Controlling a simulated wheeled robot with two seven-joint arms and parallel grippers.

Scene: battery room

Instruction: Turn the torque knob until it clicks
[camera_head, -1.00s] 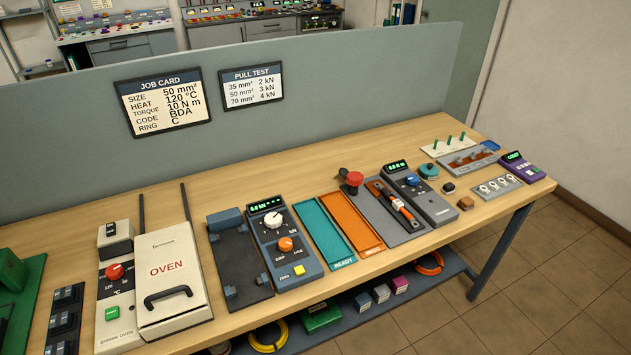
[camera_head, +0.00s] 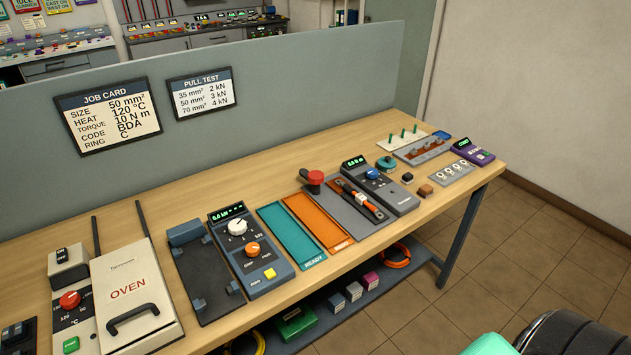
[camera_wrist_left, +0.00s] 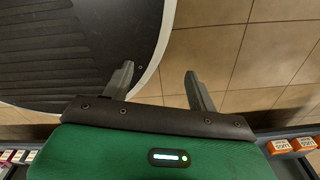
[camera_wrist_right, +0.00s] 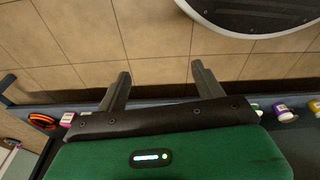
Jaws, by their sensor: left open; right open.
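A blue knob (camera_head: 372,174) sits on a grey box (camera_head: 394,197) with a lit green display, at the right half of the bench in the head view. I take it for the torque knob; its label is too small to read. A red-and-black wrench-like tool (camera_head: 360,199) lies on the grey panel just left of the box. My left gripper (camera_wrist_left: 158,70) is open and empty, over the floor. My right gripper (camera_wrist_right: 161,68) is open and empty, also over the floor. Neither gripper is near the knob.
The job card (camera_head: 108,108) on the divider reads torque 10 N m. Left of the tool are an orange tray (camera_head: 318,224), a teal tray (camera_head: 291,237), a meter box (camera_head: 242,246) and the oven (camera_head: 132,296). A red knob (camera_head: 315,177) stands behind the tool.

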